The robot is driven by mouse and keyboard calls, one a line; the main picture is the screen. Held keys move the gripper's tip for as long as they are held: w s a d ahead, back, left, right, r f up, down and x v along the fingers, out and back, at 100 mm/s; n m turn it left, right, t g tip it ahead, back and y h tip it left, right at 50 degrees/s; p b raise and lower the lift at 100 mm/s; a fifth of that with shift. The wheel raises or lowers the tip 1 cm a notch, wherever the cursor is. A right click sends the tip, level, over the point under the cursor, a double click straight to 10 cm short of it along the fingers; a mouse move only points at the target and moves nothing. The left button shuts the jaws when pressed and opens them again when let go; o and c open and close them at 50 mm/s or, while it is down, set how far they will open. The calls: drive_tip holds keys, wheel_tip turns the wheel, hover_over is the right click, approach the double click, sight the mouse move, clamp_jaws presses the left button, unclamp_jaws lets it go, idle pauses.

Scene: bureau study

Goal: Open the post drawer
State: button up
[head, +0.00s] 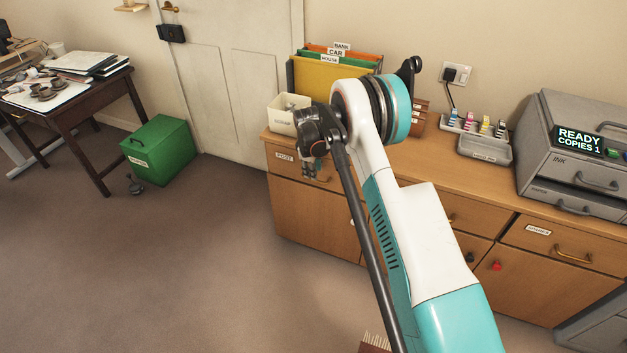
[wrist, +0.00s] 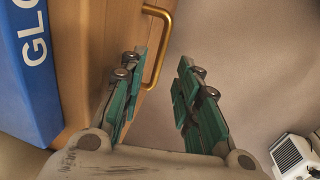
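The post drawer (head: 288,168), with a "POST" label, is at the left end of the wooden sideboard's top row and looks closed. My gripper (head: 315,167) is in front of its right part and hides most of its handle in the head view. In the wrist view a brass bar handle (wrist: 161,50) stands on a wooden front, apparently this drawer's. My gripper (wrist: 162,68) is open and empty, its green-padded fingers on either side of the handle's line. The handle's lower end is close to the left finger; I cannot tell whether they touch.
A blue object lettered "GLO" (wrist: 30,60) is close at left in the wrist view. The sideboard top (head: 430,150) holds files, a white bin (head: 286,115), trays and a printer (head: 570,140).

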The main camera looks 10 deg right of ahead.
drive_tip(key=shift+w+d+f+b, duration=0.1)
drive_tip(key=shift+f+b, duration=0.1)
drive_tip(key=shift+f, duration=0.6)
drive_tip(key=shift+w+d+f+b, duration=0.15)
drive_tip(key=shift+f+b, duration=0.1)
drive_tip(key=shift+f, duration=0.5)
drive_tip(key=shift+w+d+f+b, duration=0.1)
drive_tip(key=shift+f+b, duration=0.1)
drive_tip(key=shift+f, duration=0.6)
clamp_jaws()
